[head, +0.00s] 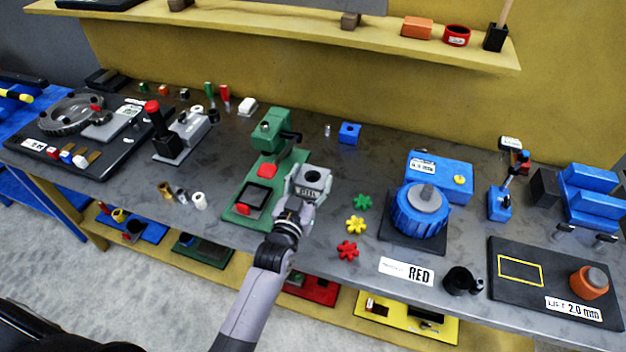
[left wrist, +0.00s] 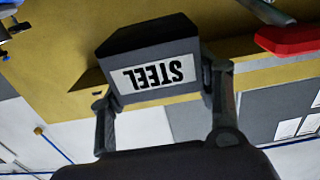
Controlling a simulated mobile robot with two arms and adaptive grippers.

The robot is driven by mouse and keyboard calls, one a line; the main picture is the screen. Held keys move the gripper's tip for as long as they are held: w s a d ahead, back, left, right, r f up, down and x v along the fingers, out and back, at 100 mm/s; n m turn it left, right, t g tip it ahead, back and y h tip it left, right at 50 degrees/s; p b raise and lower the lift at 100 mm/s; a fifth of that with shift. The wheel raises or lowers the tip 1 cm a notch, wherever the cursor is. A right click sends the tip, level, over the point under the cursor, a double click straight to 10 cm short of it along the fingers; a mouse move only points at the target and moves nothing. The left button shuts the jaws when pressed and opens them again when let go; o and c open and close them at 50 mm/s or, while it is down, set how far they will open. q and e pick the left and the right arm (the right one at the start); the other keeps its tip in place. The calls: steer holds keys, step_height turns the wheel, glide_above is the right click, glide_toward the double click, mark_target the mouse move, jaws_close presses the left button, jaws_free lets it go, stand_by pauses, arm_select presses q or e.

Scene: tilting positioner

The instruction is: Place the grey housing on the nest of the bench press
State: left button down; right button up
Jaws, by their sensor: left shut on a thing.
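The grey housing (head: 312,180), a block with a round dark hole in its top, is just right of the green bench press (head: 272,138). My left gripper (head: 294,205) is shut on it from the front. In the left wrist view the housing (left wrist: 150,50) shows a white STEEL label, with a finger of the left gripper (left wrist: 163,105) on each side. The press has a green base with a dark square nest (head: 252,196) in front of its column. The housing is beside the base; whether it touches the bench is unclear. My right gripper is not in view.
Green, yellow and red star knobs (head: 356,226) lie right of the housing. A blue round fixture (head: 420,215) stands farther right. Small cylinders (head: 199,201) stand left of the press. A blue block (head: 349,133) stands behind. A yellow shelf (head: 290,32) runs above.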

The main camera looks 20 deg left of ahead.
arm_select(q)
steer(key=shift+r, duration=0.65)
steer(key=s+f+b, duration=0.1)
steer(key=s+b, duration=0.1)
steer(key=s+f+b, duration=0.2)
steer(key=s, duration=0.1)
steer(key=s+f+b, duration=0.2)
steer(key=shift+s+a+f, duration=0.1)
steer(key=shift+s+a, duration=0.1)
steer(key=shift+s, duration=0.2)
steer(key=s+a+f+b, duration=0.1)
steer(key=s+b, duration=0.7)
steer(key=s, duration=0.5)
step_height(320, 180, up, 6)
steer(key=p, duration=1.4)
glide_above(307, 197)
steer(key=w, duration=0.1)
steer(key=shift+w+d, duration=0.1)
steer(key=shift+d, duration=0.05)
steer(key=shift+w+r, duration=0.15)
steer(key=shift+w, duration=0.35)
